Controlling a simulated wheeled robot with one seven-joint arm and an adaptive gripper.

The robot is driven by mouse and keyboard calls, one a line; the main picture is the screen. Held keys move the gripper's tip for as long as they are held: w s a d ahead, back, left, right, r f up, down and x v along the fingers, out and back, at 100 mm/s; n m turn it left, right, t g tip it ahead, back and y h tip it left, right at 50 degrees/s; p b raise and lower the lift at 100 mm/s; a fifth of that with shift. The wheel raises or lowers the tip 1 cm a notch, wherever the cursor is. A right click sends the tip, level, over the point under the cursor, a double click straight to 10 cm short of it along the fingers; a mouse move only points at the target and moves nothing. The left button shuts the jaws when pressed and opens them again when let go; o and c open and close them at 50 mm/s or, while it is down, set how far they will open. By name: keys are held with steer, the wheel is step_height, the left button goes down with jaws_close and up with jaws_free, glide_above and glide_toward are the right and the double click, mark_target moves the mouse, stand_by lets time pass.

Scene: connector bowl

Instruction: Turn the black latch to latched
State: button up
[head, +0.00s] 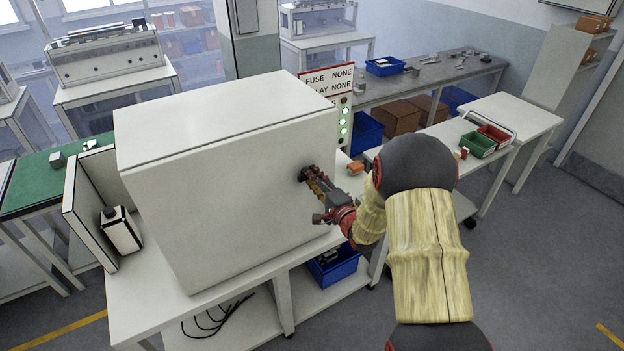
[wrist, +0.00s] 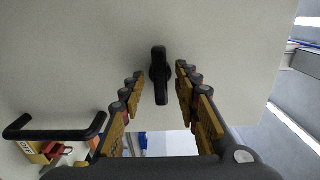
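The black latch (wrist: 159,75) shows in the wrist view as a narrow knob on the flat white face of a large cabinet (head: 225,205). Its long side runs nearly up and down in that view. My gripper (wrist: 160,85) is open, with one finger on each side of the latch and a gap visible on both sides. In the head view my gripper (head: 316,181) reaches the right part of the cabinet's face. A dark bit of the latch (head: 303,174) shows there at the fingertips; the rest is hidden behind the fingers.
A black bar handle (wrist: 55,133) stands out at lower left in the wrist view. A sign with green lights (head: 344,125) stands beside the cabinet. A small orange block (head: 356,168) lies near my arm. A cart with green (head: 478,144) and red bins stands at right.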

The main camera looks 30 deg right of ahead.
steer(key=s, duration=1.1)
steer(key=shift+s+d, duration=0.2)
steer(key=shift+s, duration=0.15)
